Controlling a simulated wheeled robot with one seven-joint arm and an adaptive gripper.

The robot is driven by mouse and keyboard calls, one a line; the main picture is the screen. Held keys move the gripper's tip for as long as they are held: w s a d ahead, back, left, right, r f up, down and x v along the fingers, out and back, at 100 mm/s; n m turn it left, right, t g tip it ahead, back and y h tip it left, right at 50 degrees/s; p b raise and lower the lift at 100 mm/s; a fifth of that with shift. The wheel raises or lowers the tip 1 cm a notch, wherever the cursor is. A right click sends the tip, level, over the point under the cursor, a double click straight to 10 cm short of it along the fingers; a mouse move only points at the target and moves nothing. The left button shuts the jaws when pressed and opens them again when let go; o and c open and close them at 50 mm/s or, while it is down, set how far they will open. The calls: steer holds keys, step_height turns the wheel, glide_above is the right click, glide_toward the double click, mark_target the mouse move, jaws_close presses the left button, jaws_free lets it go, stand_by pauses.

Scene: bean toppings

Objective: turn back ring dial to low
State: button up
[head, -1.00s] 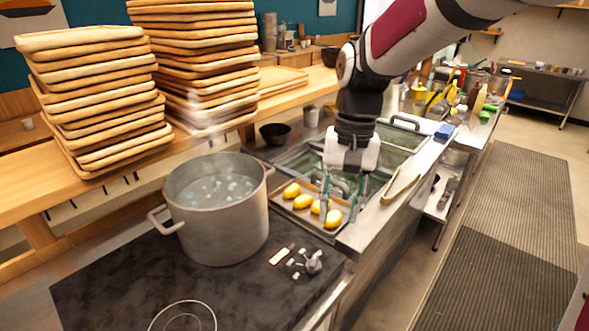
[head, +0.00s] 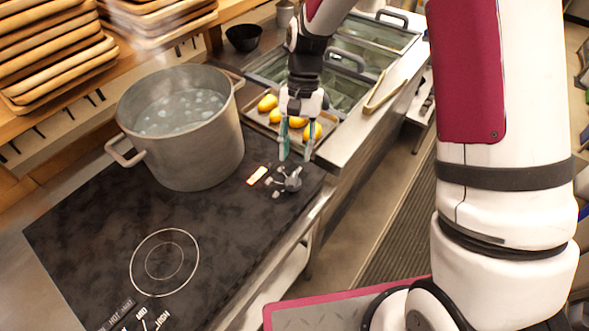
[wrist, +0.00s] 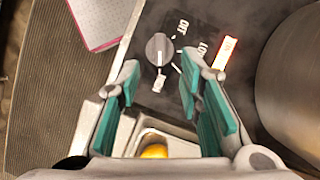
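The back ring dial (head: 292,181) is a grey knob at the right edge of the black cooktop, with white labels around it. The wrist view shows the dial (wrist: 158,48) from above; its white pointer mark faces the bottom of the picture, toward a small white label (wrist: 158,84). An off label (wrist: 182,27) and a partly covered low label (wrist: 203,48) lie to its right. My gripper (head: 296,152) is open and empty, apart from the dial, with its green-padded fingers above and behind it in the head view. The gripper (wrist: 160,82) also frames the dial's near side in the wrist view.
A steaming pot (head: 180,127) stands on the cooktop left of the dial. A glowing indicator (head: 257,174) sits beside the labels. A tray of yellow items (head: 258,123) lies behind the dial. A front ring (head: 164,262) is bare.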

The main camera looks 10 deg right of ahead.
mark_target(293, 178)
steer(key=shift+p+x, duration=0.5)
steer(key=shift+x, duration=2.65)
jaws_close()
